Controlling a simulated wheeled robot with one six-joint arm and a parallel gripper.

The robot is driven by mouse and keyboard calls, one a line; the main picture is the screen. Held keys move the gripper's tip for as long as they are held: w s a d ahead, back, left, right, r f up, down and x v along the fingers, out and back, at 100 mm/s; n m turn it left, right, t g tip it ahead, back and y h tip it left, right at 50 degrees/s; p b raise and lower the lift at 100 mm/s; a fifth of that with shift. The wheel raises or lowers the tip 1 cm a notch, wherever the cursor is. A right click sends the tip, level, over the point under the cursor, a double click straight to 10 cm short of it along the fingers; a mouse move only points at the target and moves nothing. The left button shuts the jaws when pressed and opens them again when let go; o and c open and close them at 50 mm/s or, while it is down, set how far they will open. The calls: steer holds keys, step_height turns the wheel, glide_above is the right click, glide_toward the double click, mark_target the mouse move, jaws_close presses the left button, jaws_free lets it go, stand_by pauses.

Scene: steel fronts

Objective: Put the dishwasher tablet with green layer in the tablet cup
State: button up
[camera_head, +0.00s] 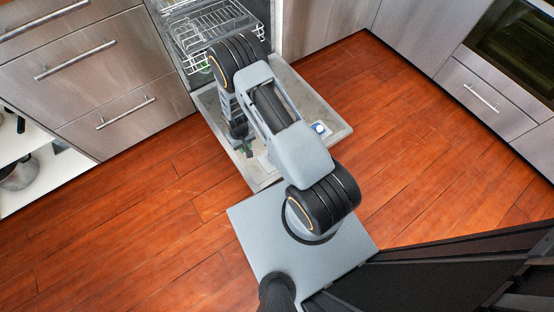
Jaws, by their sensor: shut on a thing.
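My gripper (245,148) is low over the left part of the open dishwasher door (335,131), pointing down. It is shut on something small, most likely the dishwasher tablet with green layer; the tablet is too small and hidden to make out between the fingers. A pale patch on the door (266,160), just right of the fingers, may be the tablet cup; my arm covers part of that area. A small white and blue thing (319,128) lies on the door to the right of my arm.
The dishwasher's wire rack (208,28) is at the top, behind my arm. Steel drawers with bar handles (75,60) stand at the left, and an oven (515,45) at the right. An open shelf with a pot (20,172) is at far left. The wooden floor (150,235) is clear.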

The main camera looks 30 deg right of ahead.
steer(key=s+d+f+b, duration=0.1)
steer(key=d+f, duration=0.2)
steer(key=d, duration=0.1)
steer(key=s+d+f+b, duration=0.1)
steer(key=d+f, duration=0.2)
steer(key=d, duration=0.1)
steer(key=s+d+f+b, duration=0.1)
steer(key=d+f+b, duration=0.1)
steer(key=d+f, duration=0.1)
steer(key=shift+s+d, duration=0.2)
steer(key=shift+d, duration=0.45)
steer(key=shift+d+f, duration=0.25)
steer(key=shift+f, duration=0.1)
steer(key=shift+s+d+f+b, duration=0.15)
steer(key=shift+f+b, duration=0.7)
steer(key=shift+f, duration=0.85)
steer(key=shift+f, duration=0.15)
steer(key=o, duration=0.6)
